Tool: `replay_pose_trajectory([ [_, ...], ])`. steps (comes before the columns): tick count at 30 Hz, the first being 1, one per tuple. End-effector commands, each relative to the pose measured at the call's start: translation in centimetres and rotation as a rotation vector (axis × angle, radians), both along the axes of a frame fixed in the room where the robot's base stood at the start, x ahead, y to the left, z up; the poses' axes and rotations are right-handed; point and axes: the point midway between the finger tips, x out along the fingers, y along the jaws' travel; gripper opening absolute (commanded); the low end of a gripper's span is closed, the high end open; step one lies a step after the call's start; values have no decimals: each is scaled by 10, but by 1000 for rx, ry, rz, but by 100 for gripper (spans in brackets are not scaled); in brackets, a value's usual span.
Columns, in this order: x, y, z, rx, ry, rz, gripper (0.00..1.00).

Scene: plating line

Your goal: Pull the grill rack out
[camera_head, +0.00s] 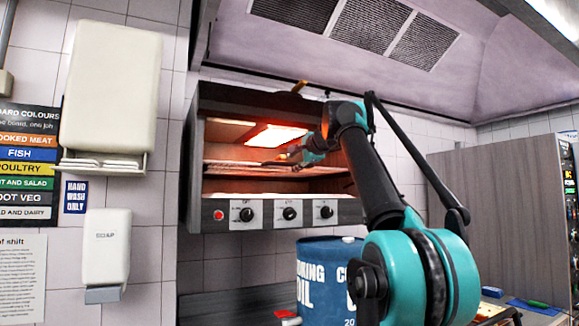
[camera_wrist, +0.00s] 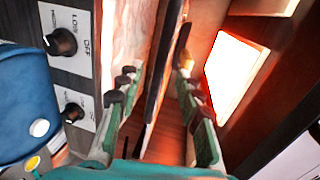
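The grill (camera_head: 275,211) is a dark wall-mounted box with an open front and a glowing orange element (camera_head: 275,136) under its top. The grill rack (camera_head: 232,166) is a thin flat shelf across the middle of the opening. My gripper (camera_head: 283,161) is at the front of the opening, at rack height. In the wrist view, my gripper (camera_wrist: 155,85) has its two green fingers well apart. The dark edge of the rack (camera_wrist: 162,65) runs between them, and I see no clear contact with either finger. The arm hides the rack's right end in the head view.
A control panel with knobs (camera_head: 289,213) lies below the opening. A blue cooking oil drum (camera_head: 322,270) stands under the grill, close to my arm. A grey cabinet (camera_head: 497,190) stands at the right. A white dispenser (camera_head: 107,248) hangs on the left wall.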

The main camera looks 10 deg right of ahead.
Motion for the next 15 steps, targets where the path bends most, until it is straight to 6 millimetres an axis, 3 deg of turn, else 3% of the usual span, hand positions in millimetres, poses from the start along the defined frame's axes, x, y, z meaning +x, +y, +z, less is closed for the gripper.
replay_pose_trajectory([
  [6, 28, 9, -6, -1, 0, 0, 36],
  [15, 38, 13, -9, 1, 0, 0, 36],
])
